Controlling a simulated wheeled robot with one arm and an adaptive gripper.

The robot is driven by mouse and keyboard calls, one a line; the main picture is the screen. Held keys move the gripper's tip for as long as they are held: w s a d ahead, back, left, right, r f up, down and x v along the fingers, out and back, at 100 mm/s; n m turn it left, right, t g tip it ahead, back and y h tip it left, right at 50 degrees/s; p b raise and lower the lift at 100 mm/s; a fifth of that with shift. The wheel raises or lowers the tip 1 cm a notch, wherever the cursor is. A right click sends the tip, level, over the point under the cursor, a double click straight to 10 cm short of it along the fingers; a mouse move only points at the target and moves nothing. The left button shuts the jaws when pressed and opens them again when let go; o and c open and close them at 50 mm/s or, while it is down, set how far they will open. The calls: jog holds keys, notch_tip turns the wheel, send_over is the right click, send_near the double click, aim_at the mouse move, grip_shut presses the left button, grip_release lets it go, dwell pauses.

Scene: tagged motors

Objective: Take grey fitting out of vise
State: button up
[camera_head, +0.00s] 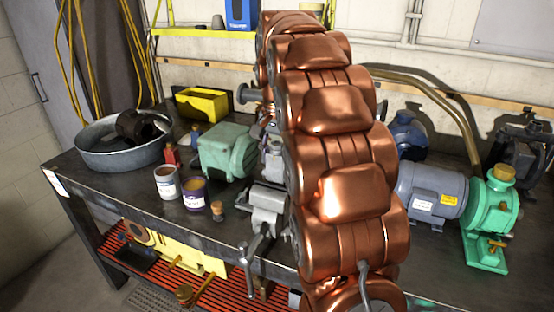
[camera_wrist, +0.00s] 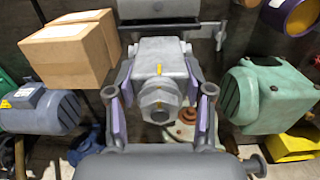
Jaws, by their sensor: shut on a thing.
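The grey fitting (camera_wrist: 160,98), with a hex-shaped end and small yellow marks, is in the middle of the wrist view. My gripper (camera_wrist: 160,82) is shut on it, one purple-padded finger on each side. The grey vise (camera_wrist: 158,9) shows at the top of the wrist view. In the head view the vise (camera_head: 267,208) is at the bench's front edge, its handle hanging down. My copper-coloured arm hides much of the area around it. I cannot tell whether the fitting still touches the vise jaws.
A green motor (camera_head: 228,150), white can (camera_head: 167,183) and purple can (camera_head: 194,195) stand left of the vise. A blue-grey motor (camera_head: 432,192) and green pump (camera_head: 490,220) stand right. A cardboard box (camera_wrist: 65,55) shows close by in the wrist view.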

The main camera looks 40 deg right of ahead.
aim_at(277, 143)
jog(key=shift+r+p, duration=0.9)
jog(key=shift+r, duration=1.6)
